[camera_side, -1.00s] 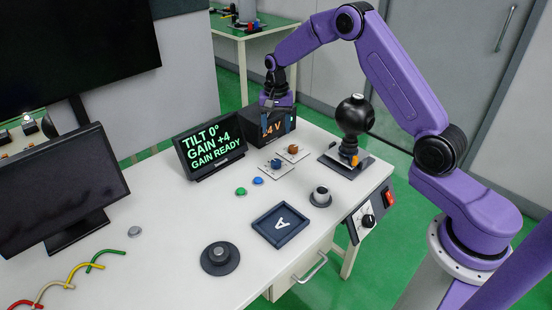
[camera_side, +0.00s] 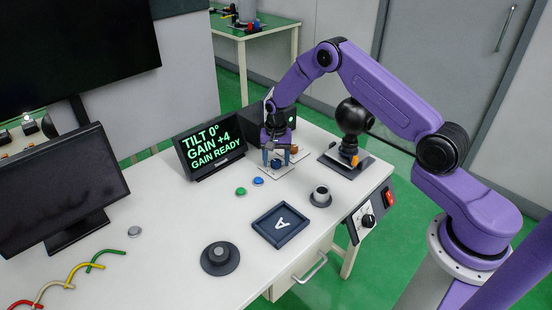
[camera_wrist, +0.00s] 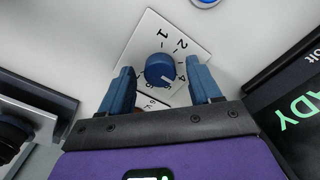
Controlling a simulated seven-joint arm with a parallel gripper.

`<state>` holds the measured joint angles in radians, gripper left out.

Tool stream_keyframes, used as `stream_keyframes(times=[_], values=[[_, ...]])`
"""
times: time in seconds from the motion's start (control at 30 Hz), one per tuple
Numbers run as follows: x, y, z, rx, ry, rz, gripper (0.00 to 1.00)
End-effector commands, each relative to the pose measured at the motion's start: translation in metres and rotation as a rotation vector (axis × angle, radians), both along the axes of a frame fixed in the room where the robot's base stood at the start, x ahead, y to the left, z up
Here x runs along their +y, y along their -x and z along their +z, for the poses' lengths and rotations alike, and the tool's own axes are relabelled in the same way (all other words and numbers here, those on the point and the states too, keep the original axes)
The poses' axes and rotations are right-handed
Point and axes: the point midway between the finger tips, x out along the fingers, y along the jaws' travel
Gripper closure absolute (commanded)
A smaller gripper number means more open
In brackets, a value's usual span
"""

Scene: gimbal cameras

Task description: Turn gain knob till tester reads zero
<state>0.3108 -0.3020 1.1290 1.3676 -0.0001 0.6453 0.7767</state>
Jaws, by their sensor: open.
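The tester screen (camera_side: 211,145) reads TILT 0°, GAIN +4 and GAIN READY in green letters. A blue knob (camera_wrist: 160,68) on a white numbered plate (camera_wrist: 150,38) shows in the wrist view, with a white mark on its lower right edge. My gripper (camera_wrist: 160,88) is open, with one blue finger on each side of the knob and gaps between them and it. In the side view my gripper (camera_side: 277,157) is over the knob plates and largely hides the blue knob. An orange knob (camera_side: 294,149) shows just to its right.
A black ball-topped camera stand (camera_side: 352,118) is to the right of my gripper. Green (camera_side: 241,191) and blue (camera_side: 258,181) buttons, a dark tray marked A (camera_side: 281,225) and a round grey knob (camera_side: 321,196) are in front. A dark box (camera_side: 252,118) is behind.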

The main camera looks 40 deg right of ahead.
Motion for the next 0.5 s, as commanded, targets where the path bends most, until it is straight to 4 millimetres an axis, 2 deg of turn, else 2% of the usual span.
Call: stream_keyframes(times=[0.13,0.17,0.3,0.33,0.5], values=[[0.0000,-0.0001,0.0002,0.000,0.000,0.000,0.37],[-0.0001,-0.0002,0.0002,0.000,0.000,0.000,0.40],[0.0000,-0.0001,0.0004,0.000,0.000,0.000,0.86],[0.0000,-0.0001,0.0004,0.000,0.000,0.000,0.93],[0.0000,-0.0001,0.0005,0.000,0.000,0.003,0.93]])
